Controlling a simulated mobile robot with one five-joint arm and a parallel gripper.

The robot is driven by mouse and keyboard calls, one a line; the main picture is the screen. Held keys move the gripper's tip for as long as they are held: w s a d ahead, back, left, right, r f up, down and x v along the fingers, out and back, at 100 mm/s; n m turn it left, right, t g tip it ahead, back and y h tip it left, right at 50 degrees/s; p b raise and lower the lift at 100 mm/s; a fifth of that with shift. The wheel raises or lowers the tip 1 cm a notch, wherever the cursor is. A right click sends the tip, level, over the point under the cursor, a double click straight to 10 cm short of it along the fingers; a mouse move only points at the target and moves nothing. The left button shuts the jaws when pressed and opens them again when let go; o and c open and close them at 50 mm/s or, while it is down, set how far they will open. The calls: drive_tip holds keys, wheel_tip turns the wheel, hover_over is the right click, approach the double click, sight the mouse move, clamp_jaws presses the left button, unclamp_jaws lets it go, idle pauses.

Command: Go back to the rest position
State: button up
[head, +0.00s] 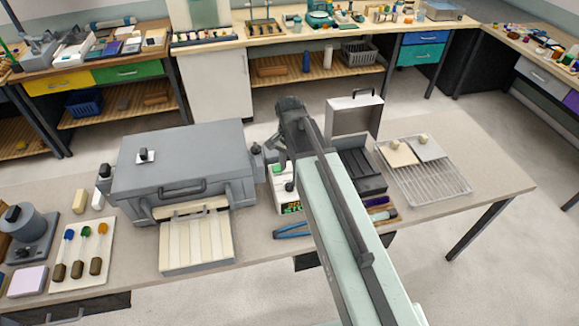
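My arm reaches from the bottom right up over the table, and my gripper (277,152) is at its far end. The gripper is dark, small and seen mostly from behind, so its fingers are hard to make out. It hangs between the large grey box on its left and the dark open case on its right. I cannot tell whether it is open or shut, and I see nothing clearly held in it. My arm hides part of the table below.
A grey lidded box (183,170) with a slatted cream tray (196,246) stands left. Right are an open dark case (357,165) and a wire rack (440,185). The table's right end (500,190) is clear.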

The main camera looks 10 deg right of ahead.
drive_tip(key=shift+r, duration=0.35)
drive_tip(key=shift+d+f+b, duration=0.1)
drive_tip(key=shift+f+b, duration=0.3)
drive_tip(key=f+b, duration=0.1)
drive_tip(key=s+d+f+b, duration=0.1)
drive_tip(key=f+b, duration=0.1)
drive_tip(key=s+d+f+b, duration=0.1)
drive_tip(key=f+b, duration=0.1)
drive_tip(key=shift+f, duration=0.1)
drive_tip(key=shift+n, duration=0.4)
drive_tip(key=s+f+b, duration=0.1)
drive_tip(key=s+d+f+b, duration=0.1)
drive_tip(key=b, duration=0.1)
drive_tip(key=shift+s+d+f, duration=0.2)
drive_tip(key=shift+s+f, duration=0.1)
drive_tip(key=shift+f, duration=0.05)
drive_tip(key=s+n, duration=0.1)
drive_tip(key=n, duration=0.1)
drive_tip(key=s+n, duration=0.2)
drive_tip(key=n, duration=0.1)
drive_tip(key=s+d+n, duration=0.1)
drive_tip(key=n, duration=0.1)
drive_tip(key=shift+s+f+n, duration=0.15)
drive_tip(key=shift+s+n, duration=0.05)
drive_tip(key=shift+n, duration=0.1)
